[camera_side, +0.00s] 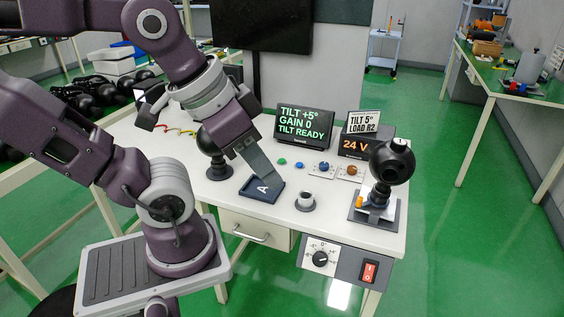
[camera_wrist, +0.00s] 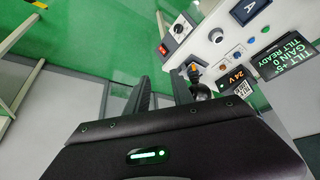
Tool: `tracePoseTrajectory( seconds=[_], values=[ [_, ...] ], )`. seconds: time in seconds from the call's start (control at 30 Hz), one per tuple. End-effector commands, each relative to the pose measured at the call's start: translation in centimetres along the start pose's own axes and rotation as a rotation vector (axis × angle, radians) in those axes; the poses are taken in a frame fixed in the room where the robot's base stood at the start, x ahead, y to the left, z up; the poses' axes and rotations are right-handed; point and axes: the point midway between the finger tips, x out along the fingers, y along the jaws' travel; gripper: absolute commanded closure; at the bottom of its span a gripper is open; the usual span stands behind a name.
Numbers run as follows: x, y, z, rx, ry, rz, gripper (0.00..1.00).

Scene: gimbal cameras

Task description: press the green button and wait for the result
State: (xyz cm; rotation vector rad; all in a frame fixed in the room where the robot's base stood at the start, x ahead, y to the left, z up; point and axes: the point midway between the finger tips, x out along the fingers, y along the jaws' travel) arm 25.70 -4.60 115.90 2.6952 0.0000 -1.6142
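The green button (camera_side: 282,161) is a small round cap on the white table, in front of the display in the side view. The display (camera_side: 304,127) reads "TILT +5°, GAIN 0, TILT READY"; it also shows in the wrist view (camera_wrist: 284,60). My gripper (camera_side: 263,172) points down from the left, its grey fingers in front of the blue tray marked A and left of the green button, apart from it. In the wrist view my gripper (camera_wrist: 161,88) has two dark fingers spread with nothing between them.
A blue button (camera_side: 298,165) and two knobs on plates stand right of the green one. A dial panel (camera_side: 320,258) hangs in front.

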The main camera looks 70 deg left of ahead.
Motion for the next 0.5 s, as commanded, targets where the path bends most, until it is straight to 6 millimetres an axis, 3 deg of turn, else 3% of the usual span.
tracePoseTrajectory(
  seconds=[0.03,0.13,0.5],
  values=[
    [0.00,0.00,0.00,0.000,0.000,0.000,0.83],
    [0.00,0.00,0.00,0.000,0.000,0.000,1.00],
    [0.00,0.00,0.00,0.000,0.000,0.000,1.00]
  ],
)
